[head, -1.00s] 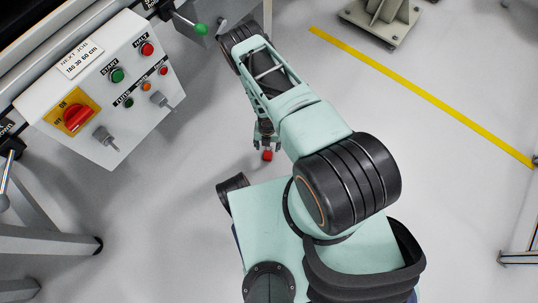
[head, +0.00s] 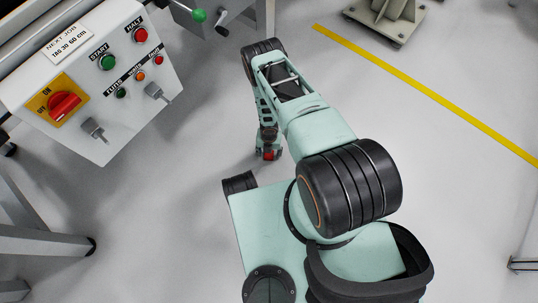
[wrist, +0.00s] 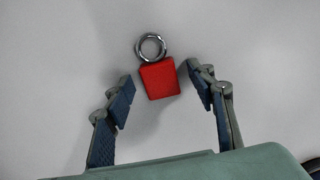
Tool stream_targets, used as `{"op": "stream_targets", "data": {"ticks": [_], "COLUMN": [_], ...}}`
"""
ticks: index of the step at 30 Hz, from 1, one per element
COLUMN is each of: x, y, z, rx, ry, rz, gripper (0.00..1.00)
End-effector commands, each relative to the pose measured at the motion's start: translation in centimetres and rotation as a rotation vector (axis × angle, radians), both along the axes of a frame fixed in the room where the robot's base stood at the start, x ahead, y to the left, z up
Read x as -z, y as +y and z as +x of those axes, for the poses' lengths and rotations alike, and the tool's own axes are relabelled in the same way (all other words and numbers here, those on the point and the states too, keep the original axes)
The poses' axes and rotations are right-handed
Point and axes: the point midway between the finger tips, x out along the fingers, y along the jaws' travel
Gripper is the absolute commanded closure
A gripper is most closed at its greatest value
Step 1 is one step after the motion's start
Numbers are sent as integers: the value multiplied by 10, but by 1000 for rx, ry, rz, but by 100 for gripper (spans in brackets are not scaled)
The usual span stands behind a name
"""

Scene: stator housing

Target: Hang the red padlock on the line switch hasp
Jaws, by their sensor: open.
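The red padlock (wrist: 159,80) shows in the wrist view as a red block with a round metal shackle (wrist: 151,47) pointing up the picture. It appears to lie on the grey floor. My gripper (wrist: 162,77) is open, with one finger on each side of the padlock and visible gaps to both. In the head view the red padlock (head: 268,156) shows at the tip of my gripper (head: 268,148), which points down. The line switch (head: 63,105), a red knob on a yellow ON/OFF plate, is on the white control panel at left. I cannot make out its hasp clearly.
The white control panel (head: 135,100) carries START and HALT buttons and two grey toggles. Grey frame legs (head: 45,240) stand at lower left. Open floor with a yellow line (head: 430,97) lies to the right.

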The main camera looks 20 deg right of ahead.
Motion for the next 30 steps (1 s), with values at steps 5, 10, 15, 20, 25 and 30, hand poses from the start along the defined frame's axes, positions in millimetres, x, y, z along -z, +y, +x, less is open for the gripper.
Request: {"op": "stream_targets", "data": {"ticks": [5,10,15,20,25,30], "x": [-1,-1,-1,-1,-4,-16], "y": [0,0,0,0,1,5], "z": [0,0,0,1,1,3], "rx": [-1,-1,-1,-1,-1,0], "ry": [0,0,-1,-1,-1,-2], "rz": [0,0,0,0,0,-1], "gripper": [61,80,99,100,100,100]}}
